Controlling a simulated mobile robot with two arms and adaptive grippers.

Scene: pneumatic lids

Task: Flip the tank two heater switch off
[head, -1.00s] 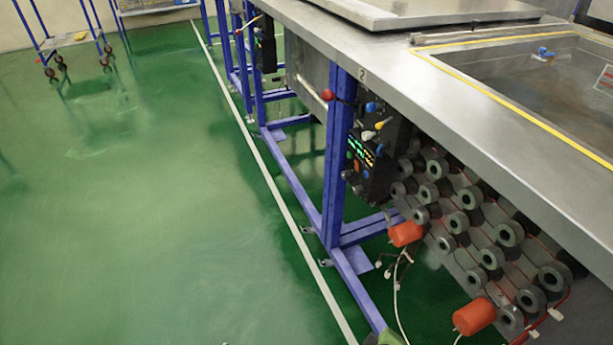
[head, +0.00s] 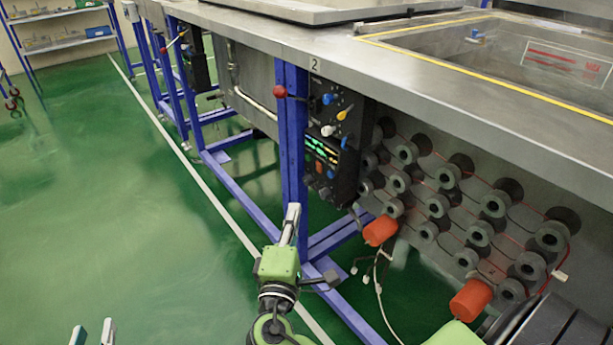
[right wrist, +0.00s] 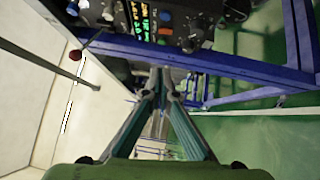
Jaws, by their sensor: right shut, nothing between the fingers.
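The tank two control panel (head: 333,140) is a black unit on the blue frame post under the label "2" (head: 314,65). It has a blue knob (head: 327,98), a yellow knob (head: 343,114), smaller switches and a lit display (head: 320,150). Its markings are too small to show which is the heater switch. My right gripper (head: 292,209) is shut and empty, pointing up, below and left of the panel. In the right wrist view its fingertips (right wrist: 160,72) meet below the panel (right wrist: 150,22), apart from it. My left gripper (head: 93,332) is open and empty at the bottom left.
A red ball lever (head: 280,91) sticks out left of the panel. The blue post (head: 291,140) stands beside it. The steel tank rim (head: 420,95) overhangs above. Orange cylinders (head: 380,230) and grey rollers are at right. The green floor (head: 110,220) is clear at left.

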